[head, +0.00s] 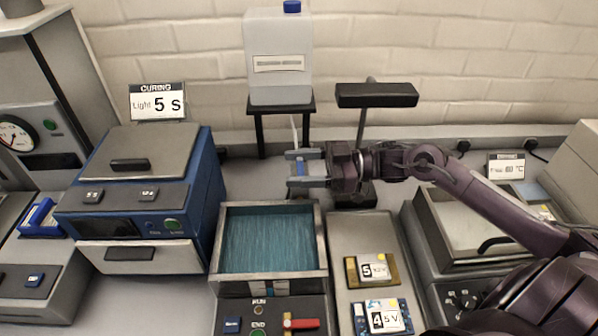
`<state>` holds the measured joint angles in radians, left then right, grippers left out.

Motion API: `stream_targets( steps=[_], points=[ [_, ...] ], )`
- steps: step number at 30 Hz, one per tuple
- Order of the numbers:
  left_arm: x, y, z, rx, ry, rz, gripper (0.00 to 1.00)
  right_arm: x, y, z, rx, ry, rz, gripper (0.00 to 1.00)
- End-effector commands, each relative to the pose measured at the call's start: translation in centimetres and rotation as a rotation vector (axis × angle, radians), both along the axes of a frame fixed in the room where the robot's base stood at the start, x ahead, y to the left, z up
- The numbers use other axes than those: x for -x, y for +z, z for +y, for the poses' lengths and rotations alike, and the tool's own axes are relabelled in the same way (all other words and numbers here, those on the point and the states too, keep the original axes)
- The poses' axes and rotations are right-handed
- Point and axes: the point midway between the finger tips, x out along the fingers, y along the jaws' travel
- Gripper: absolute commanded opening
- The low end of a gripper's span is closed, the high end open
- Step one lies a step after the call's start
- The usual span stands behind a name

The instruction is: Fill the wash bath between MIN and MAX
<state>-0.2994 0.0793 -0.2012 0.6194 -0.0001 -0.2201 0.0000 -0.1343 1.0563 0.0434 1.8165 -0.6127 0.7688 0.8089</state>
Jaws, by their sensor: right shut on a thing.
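The wash bath (322,245) is an open grey metal tank at the centre of the head view. Teal liquid (265,240) covers its visible interior. I cannot read MIN or MAX marks, so its level against them is unclear. A translucent white canister (279,75) with a blue cap stands on a black stand behind the bath. A thin pale spout or tube shows below it. My right gripper (297,168) reaches in from the right, just behind and above the bath's back edge. It is shut on a small part below the canister, mostly hidden by the fingers. My left gripper is out of view.
A blue curing box (140,190) stands left of the bath. On the right, a grey tray (345,230) holds cards marked 5 and 4. A dark-topped post stand (376,95) rises behind my right wrist.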

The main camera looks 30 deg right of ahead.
Motion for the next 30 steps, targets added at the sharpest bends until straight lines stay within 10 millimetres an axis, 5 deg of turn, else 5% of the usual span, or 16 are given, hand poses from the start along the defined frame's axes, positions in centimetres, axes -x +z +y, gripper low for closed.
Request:
stream_targets(
  steps=[8, 9, 13, 23, 30],
  points=[
    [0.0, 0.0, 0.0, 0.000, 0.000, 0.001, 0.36, 0.0, 0.1, 0.0, 0.001, 0.003, 0.000, 0.35],
    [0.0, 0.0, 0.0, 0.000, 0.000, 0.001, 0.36, 0.0, 0.1, 0.0, 0.000, 0.003, 0.001, 0.63],
    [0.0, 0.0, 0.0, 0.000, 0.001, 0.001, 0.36, 0.0, 0.1, 0.0, 0.000, 0.003, 0.001, 0.80],
    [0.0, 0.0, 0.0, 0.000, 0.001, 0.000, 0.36, 0.1, 0.0, -0.3, 0.001, 0.001, 0.003, 0.80],
    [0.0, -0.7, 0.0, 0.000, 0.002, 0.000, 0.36, 1.4, -0.3, -3.0, 0.003, 0.000, 0.006, 0.80]
  ],
)
